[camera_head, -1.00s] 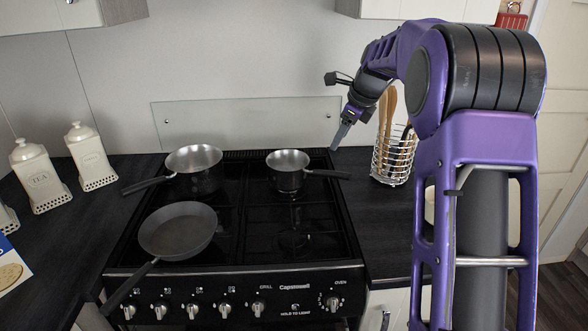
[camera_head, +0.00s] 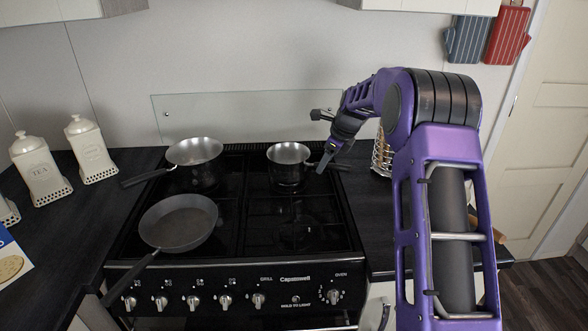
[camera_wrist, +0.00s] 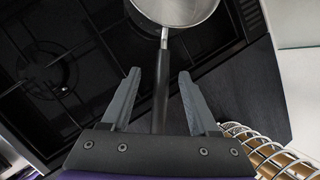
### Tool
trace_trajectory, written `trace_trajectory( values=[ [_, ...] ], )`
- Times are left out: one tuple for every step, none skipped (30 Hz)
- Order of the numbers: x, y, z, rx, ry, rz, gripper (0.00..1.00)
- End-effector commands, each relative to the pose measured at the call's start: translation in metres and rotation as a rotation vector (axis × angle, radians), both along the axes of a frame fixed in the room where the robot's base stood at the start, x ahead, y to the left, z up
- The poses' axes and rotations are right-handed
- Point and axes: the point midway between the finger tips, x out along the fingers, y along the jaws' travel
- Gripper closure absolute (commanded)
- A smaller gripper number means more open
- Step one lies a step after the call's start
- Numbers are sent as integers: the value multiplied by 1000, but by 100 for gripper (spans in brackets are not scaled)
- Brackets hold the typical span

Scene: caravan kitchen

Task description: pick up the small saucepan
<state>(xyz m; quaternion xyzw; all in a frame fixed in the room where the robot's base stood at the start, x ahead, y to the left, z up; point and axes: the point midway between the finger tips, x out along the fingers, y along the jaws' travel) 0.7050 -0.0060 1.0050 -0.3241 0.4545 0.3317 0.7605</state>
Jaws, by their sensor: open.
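The small saucepan (camera_head: 288,166) is a steel pot on the back right burner of the black hob, with its dark handle pointing right. My gripper (camera_head: 321,171) is at the handle end, on the right of the pan. In the wrist view the open fingers of my gripper (camera_wrist: 155,88) lie on either side of the black handle (camera_wrist: 160,90), which runs up between them to the saucepan's bowl (camera_wrist: 176,8) at the top edge. No finger appears to touch the handle; the height gap is hard to tell.
A larger steel pan (camera_head: 194,160) stands back left on the hob, and a frying pan (camera_head: 178,222) front left. A wire utensil basket (camera_head: 381,157) stands right of the hob, partly behind my arm; it also shows in the wrist view (camera_wrist: 262,148). The front right burner (camera_head: 296,232) is free.

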Motion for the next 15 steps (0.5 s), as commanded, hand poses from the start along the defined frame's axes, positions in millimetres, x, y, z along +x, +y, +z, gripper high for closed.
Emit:
trace_trajectory(
  values=[
    [4,-1,-9,0,4,0,39],
    [6,-1,-14,0,4,0,39],
    [8,0,-18,1,3,1,39],
    [9,1,-22,1,3,1,39],
    [10,2,-25,1,3,1,39],
    [12,3,-28,0,2,1,39],
    [13,3,-29,0,1,0,39],
    [13,4,-30,0,1,0,39],
    [13,4,-31,0,1,0,39],
    [14,4,-31,0,0,0,39],
    [14,4,-31,-1,1,0,39],
    [14,4,-31,-1,1,0,39],
    [14,4,-31,-1,1,0,39],
    [14,4,-31,-1,1,0,39],
    [13,4,-31,0,1,0,41]
  ],
)
